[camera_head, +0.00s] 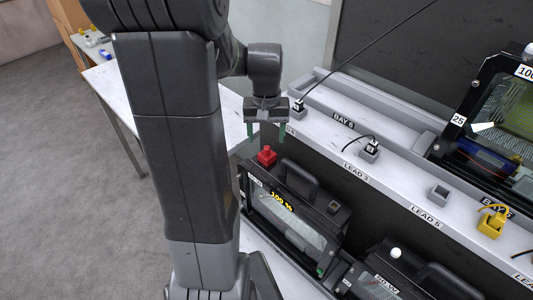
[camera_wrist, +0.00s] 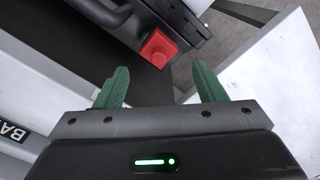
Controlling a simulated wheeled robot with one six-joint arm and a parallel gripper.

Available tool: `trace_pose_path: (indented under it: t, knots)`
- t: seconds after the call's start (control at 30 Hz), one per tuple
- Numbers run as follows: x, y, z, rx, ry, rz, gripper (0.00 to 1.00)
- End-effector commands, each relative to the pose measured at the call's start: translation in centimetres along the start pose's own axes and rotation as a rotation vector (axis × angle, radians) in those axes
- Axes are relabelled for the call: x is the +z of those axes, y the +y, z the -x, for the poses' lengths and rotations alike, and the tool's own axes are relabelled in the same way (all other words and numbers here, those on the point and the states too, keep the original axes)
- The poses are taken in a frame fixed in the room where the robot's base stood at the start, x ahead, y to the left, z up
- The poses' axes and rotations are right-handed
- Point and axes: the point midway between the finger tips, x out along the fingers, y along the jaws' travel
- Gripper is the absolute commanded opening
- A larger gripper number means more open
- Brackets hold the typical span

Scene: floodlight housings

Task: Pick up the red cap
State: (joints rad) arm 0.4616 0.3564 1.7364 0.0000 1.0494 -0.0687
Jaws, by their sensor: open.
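The red cap (camera_head: 266,156) sits on the top left corner of a black floodlight housing in the head view. In the wrist view the red cap (camera_wrist: 158,48) lies beyond my fingertips, roughly between their lines, as a square base with a rounder top. My gripper (camera_head: 266,132) has green fingers and hangs above the cap in the head view. In the wrist view my gripper (camera_wrist: 161,78) is open, with nothing between its fingers. The cap and fingers look apart.
The floodlight housing (camera_head: 292,222) carries a handle and a "100" marking. A ledge (camera_head: 411,196) with labelled bays, plugs and a yellow connector (camera_head: 491,222) runs along the right. Another housing (camera_head: 390,279) stands at the front. A white table (camera_head: 112,92) is behind my arm.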

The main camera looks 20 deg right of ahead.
Motion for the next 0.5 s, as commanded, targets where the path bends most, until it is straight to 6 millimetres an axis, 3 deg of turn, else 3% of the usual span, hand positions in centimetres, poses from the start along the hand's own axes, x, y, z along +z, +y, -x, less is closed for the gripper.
trace_pose_path:
  t: [0.27,0.5]
  knots:
    - [0.0,0.0,-2.1,0.000,-0.002,0.000,0.64]
    - [-0.2,0.1,-5.4,0.000,-0.003,0.000,0.64]
